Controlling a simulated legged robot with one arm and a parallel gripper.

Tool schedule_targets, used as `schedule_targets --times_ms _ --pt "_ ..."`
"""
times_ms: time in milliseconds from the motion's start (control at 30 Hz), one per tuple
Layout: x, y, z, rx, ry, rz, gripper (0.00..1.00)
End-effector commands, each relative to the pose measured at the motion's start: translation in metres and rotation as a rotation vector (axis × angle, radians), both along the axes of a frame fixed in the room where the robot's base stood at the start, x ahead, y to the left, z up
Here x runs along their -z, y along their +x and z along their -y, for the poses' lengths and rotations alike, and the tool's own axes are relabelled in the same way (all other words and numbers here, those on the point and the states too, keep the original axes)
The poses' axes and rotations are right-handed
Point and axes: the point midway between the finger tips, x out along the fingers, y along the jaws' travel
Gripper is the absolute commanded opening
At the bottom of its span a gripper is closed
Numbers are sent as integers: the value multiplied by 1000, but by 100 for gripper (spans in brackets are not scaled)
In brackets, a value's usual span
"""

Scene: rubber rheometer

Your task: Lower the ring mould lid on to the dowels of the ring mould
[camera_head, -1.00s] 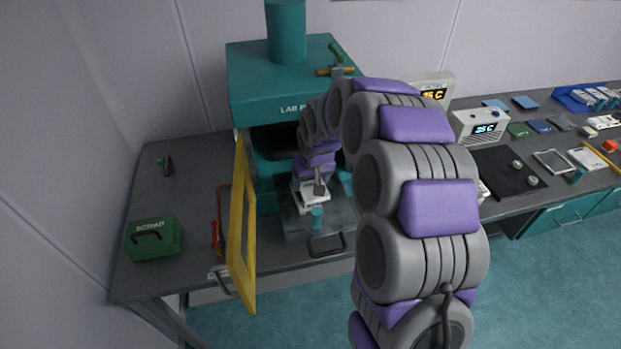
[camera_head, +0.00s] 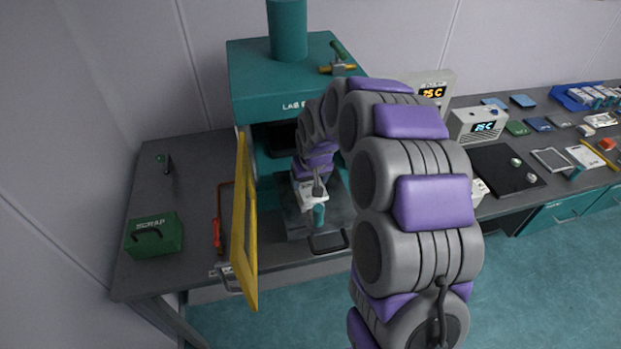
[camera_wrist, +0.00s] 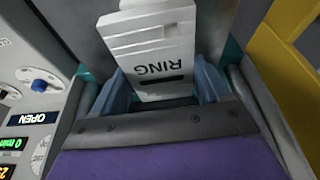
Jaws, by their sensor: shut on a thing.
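A pale plate marked RING (camera_wrist: 160,58) sits between the fingers of my gripper (camera_wrist: 162,88) in the wrist view; I take it for the ring mould lid. The gripper is shut on it. In the head view, my gripper (camera_head: 313,191) is inside the press, with a pale part (camera_head: 313,200) showing around it, low over the lower platen (camera_head: 335,214). Stepped pale edges show at the top of the wrist view; I cannot tell whether they belong to the mould below. The dowels are hidden, so I cannot tell whether the lid touches them.
The teal press (camera_head: 290,80) surrounds my gripper. Its yellow guard door (camera_head: 245,225) stands open at the left, close to the work space. A green scrap box (camera_head: 153,236) is farther left.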

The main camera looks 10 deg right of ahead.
Motion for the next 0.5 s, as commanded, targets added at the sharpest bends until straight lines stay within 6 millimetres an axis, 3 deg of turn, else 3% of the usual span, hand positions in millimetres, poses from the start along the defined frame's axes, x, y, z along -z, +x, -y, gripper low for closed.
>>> schedule_targets --times_ms 500 --pt "-7 0 1 1 1 0 27"
